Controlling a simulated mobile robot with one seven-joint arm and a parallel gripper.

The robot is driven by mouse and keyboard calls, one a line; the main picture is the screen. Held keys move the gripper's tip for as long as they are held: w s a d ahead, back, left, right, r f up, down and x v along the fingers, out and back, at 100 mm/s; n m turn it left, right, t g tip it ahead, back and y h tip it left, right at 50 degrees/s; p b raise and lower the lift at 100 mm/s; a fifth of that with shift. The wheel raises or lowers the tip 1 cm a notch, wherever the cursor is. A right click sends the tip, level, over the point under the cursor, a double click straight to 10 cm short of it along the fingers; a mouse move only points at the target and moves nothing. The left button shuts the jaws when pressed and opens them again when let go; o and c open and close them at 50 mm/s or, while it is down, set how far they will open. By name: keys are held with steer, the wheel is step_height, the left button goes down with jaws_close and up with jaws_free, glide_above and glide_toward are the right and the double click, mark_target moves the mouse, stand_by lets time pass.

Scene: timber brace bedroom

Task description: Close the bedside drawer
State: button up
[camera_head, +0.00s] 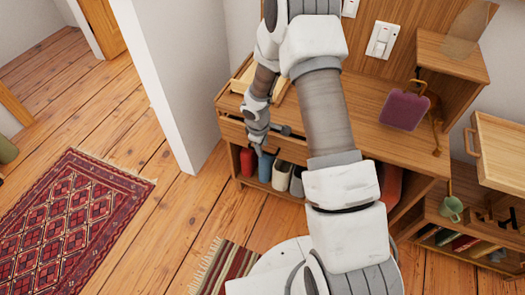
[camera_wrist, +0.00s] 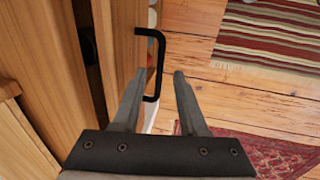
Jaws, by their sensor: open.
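The wooden bedside drawer (camera_head: 232,132) is at the front left of the wooden cabinet, below its top. In the wrist view, the drawer front (camera_wrist: 115,45) stands a little out, with a dark gap behind it. Its black bar handle (camera_wrist: 148,32) shows beside my gripper (camera_wrist: 160,74). My gripper is open, and the handle bar appears between its two fingertips; I cannot tell whether they touch it. In the head view, my gripper (camera_head: 262,147) is at the drawer front, and my arm hides part of the drawer and cabinet.
Several items, including a red one (camera_head: 247,161) and a blue one (camera_head: 265,167), stand on the shelf below. A purple object (camera_head: 404,110) is on the cabinet top (camera_head: 365,95). A wooden drawer (camera_head: 502,150) juts out at right. A white wall edge (camera_head: 180,80) stands left; floor is clear near the patterned rug (camera_head: 70,220).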

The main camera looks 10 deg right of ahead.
steer(key=shift+w+d+f, duration=0.1)
steer(key=shift+w+f, duration=0.05)
steer(key=shift+f, duration=0.65)
jaws_close()
stand_by(0.9)
